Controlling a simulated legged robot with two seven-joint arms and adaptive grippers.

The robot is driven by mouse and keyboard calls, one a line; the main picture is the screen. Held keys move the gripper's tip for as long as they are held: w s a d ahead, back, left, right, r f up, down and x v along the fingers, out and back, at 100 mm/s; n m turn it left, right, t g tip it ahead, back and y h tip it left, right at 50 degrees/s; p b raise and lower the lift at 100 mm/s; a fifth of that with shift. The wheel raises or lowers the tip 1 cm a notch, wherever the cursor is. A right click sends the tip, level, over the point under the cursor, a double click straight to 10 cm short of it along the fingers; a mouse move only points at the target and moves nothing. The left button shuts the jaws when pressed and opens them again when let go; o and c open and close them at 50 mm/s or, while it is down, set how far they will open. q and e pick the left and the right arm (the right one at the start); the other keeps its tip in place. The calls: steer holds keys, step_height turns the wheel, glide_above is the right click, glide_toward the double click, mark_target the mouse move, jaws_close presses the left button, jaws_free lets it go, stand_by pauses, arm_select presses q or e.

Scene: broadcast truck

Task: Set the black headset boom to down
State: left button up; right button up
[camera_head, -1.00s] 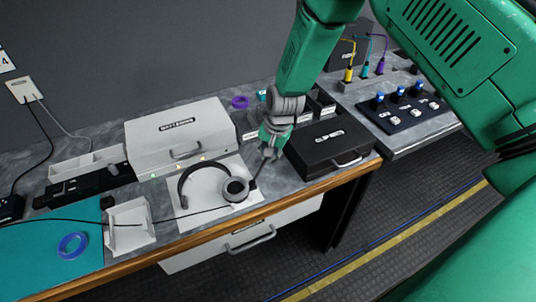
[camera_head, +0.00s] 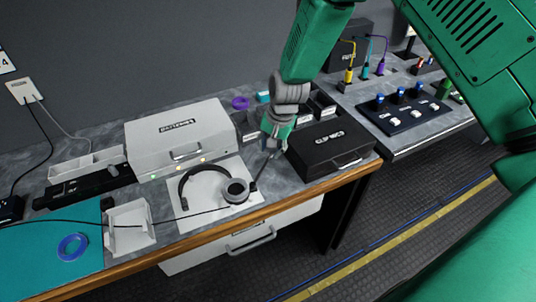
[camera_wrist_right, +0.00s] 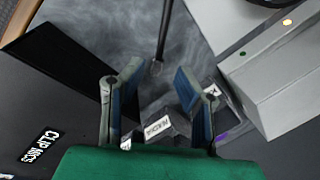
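The black headset (camera_head: 186,186) lies on a white sheet (camera_head: 210,205), its round grey-and-black earcup (camera_head: 236,190) toward the right. Its thin dark boom (camera_head: 261,172) slants up from the earcup toward my right gripper (camera_head: 269,148). In the right wrist view the boom (camera_wrist_right: 163,35) is a dark rod coming from the top, its tip between the fingertips of my right gripper (camera_wrist_right: 158,70). The fingers are apart, with gaps beside the rod; whether either touches it cannot be told. My left gripper is not in view.
A black case (camera_head: 330,148) stands close to the right of my right gripper. A large light-grey case (camera_head: 180,135) stands behind the headset. Small dark boxes (camera_head: 321,104) stand behind the gripper. A white holder (camera_head: 130,226) stands left of the sheet, and the wooden bench edge (camera_head: 215,231) is in front.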

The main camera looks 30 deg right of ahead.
step_height(320, 180, up, 8)
steer(key=s, duration=0.1)
steer(key=shift+s+d, duration=0.15)
steer(key=shift+d, duration=0.3)
